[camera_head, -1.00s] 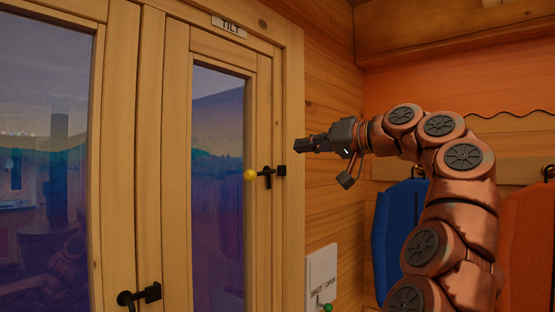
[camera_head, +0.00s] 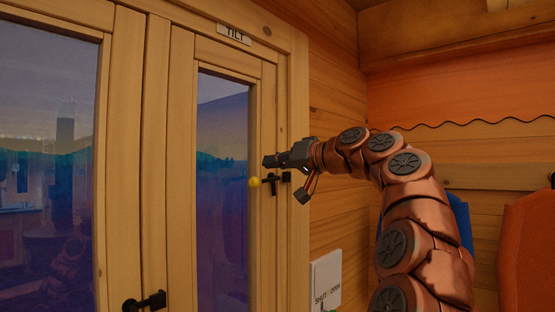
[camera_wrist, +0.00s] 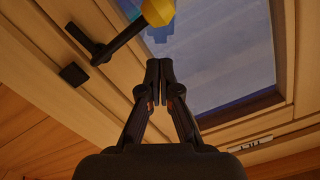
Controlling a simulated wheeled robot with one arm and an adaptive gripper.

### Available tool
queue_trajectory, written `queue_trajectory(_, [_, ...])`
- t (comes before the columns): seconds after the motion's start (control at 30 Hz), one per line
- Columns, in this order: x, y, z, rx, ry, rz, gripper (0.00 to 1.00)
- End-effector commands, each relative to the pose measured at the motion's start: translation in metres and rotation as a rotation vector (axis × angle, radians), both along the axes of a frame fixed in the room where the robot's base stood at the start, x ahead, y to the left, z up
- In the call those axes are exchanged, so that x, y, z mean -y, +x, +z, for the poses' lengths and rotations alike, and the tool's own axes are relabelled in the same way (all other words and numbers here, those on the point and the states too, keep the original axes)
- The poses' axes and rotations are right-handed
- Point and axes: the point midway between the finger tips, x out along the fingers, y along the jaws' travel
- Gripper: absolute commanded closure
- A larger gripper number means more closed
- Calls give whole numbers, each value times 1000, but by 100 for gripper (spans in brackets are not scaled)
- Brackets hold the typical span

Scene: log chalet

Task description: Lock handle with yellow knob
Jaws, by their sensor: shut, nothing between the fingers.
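The black handle (camera_head: 272,179) with a yellow knob (camera_head: 254,182) is on the right frame of the narrow window marked TILT. Its knob end points left over the glass. A black catch block (camera_head: 286,177) sits just right of it on the frame. In the wrist view the handle (camera_wrist: 121,42) runs slantwise up to the yellow knob (camera_wrist: 158,11), and the block (camera_wrist: 73,75) lies apart from its other end. My gripper (camera_head: 266,161) is shut and empty, just above the handle in the head view. In the wrist view its fingertips (camera_wrist: 159,62) are below the knob, apparently not touching it.
A second black handle (camera_head: 145,302) is on the left window's frame, low down. A white SHUT/OPEN panel (camera_head: 326,283) is on the log wall. Orange (camera_head: 527,240) and blue (camera_head: 461,220) padded backs stand at the right.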

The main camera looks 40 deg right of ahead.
Motion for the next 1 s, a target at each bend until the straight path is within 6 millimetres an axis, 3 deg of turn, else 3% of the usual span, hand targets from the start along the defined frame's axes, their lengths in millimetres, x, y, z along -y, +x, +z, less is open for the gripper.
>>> queue_trajectory(0.7, [-12,1,-23,-2,0,-2,100])
queue_trajectory(1.0, [-13,2,-24,-2,-1,-2,100])
